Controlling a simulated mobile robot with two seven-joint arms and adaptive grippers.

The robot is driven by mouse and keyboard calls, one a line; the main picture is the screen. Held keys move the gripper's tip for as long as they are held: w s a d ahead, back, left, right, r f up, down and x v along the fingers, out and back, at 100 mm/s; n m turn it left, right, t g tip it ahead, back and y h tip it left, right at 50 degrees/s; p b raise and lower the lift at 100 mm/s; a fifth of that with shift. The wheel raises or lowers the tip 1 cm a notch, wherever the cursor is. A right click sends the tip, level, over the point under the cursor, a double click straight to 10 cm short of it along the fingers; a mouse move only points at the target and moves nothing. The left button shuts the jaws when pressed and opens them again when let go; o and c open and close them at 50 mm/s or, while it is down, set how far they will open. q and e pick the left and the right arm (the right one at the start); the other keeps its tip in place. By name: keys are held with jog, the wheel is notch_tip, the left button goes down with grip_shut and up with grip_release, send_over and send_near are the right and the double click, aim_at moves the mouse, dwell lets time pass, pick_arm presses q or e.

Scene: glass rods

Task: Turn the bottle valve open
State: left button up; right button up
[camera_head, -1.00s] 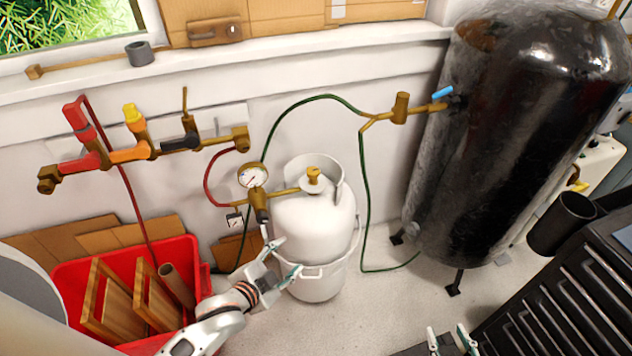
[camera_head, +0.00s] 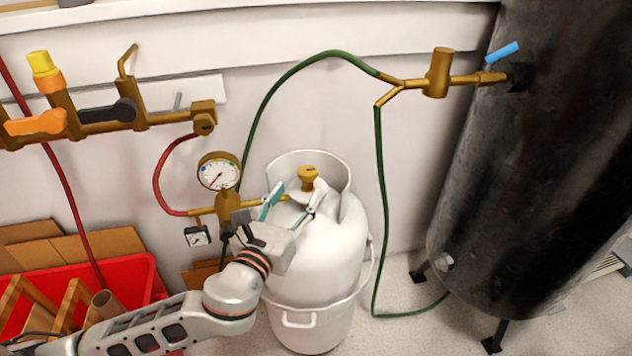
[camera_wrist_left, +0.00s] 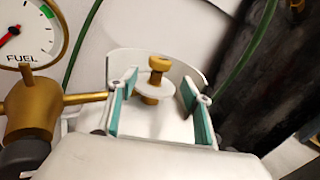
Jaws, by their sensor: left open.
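The white gas bottle (camera_head: 335,240) stands upright against the wall with a curved collar around its top. Its brass valve knob (camera_head: 308,174) sits on top, joined to a brass pipe and gauge on the left. My left gripper (camera_head: 291,199) is open at the bottle's top, with its fingertips just short of the knob in the head view. In the left wrist view the knob (camera_wrist_left: 158,68) shows between and beyond the two teal-padded fingers (camera_wrist_left: 160,103), apparently untouched. My right gripper is out of view.
A round gauge (camera_head: 219,172) and brass fitting stand close left of the bottle. A green hose (camera_head: 380,210) runs to its right. A large black tank (camera_head: 540,180) stands at right. A red crate (camera_head: 130,277) is at lower left. Brass wall valves (camera_head: 100,112) are at upper left.

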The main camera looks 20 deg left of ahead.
aim_at(304, 180)
pick_arm(q)
jog(key=shift+w+a+m, duration=0.1)
jog(key=shift+w+m, duration=0.2)
jog(key=shift+w, duration=0.05)
jog(key=w+b, duration=0.2)
jog(key=w, duration=0.4)
jog(key=shift+w+f, duration=0.1)
jog(key=shift+w+r, duration=0.2)
jog(key=shift+w, duration=0.4)
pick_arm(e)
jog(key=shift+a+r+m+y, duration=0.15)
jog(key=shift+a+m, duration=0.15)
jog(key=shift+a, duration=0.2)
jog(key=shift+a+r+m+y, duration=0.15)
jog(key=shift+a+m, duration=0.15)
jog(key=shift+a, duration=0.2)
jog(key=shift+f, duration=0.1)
pick_arm(q)
jog(key=c, duration=1.1)
